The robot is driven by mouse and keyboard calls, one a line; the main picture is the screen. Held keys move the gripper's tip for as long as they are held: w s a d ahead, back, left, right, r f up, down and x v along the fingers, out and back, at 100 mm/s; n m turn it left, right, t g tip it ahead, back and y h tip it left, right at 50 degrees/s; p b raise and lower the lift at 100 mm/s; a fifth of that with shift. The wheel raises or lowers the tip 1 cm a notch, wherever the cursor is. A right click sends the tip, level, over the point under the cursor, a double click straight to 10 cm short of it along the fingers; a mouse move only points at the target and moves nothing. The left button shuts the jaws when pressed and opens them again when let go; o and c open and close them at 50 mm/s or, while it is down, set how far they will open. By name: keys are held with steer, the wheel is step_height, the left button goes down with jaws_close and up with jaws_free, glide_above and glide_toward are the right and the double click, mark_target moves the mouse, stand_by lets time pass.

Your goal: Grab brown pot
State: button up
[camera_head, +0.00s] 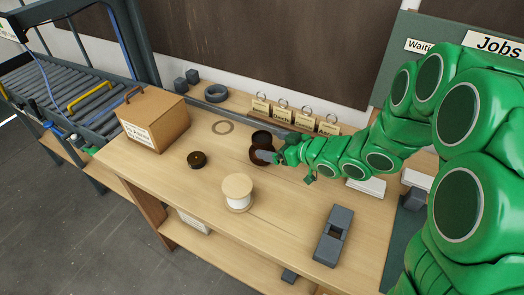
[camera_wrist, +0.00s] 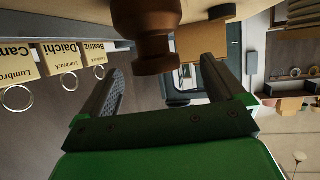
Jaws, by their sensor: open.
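The brown pot (camera_head: 261,138) stands on the wooden table, dark and rounded with a narrower waist. My gripper (camera_head: 268,156) is right at it, coming in from the right, with a grey finger across the pot's near side. In the wrist view, which is upside down, the pot (camera_wrist: 156,30) shows at the top centre. My open gripper (camera_wrist: 162,70) has one finger to each side of it, with clear gaps. The pot lies around or just beyond the fingertips; I cannot tell the exact depth. Contact cannot be made out.
Name tags with rings (camera_head: 283,115) stand close behind the pot. A white spool (camera_head: 238,192), a dark brown disc (camera_head: 197,159) and a flat ring (camera_head: 223,127) lie nearby. A cardboard box (camera_head: 155,118) is at left, a grey holder (camera_head: 333,236) at front right.

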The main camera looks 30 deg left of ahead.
mark_target(261, 139)
steer(key=shift+x, duration=1.1)
steer(key=shift+w+r+x, duration=0.1)
steer(key=shift+w+x, duration=0.1)
steer(key=shift+x, duration=1.15)
steer(key=shift+w+r+x, duration=0.1)
steer(key=shift+w+x, duration=0.05)
steer(key=shift+x, duration=1.2)
steer(key=c, duration=1.3)
steer(key=shift+r, duration=0.1)
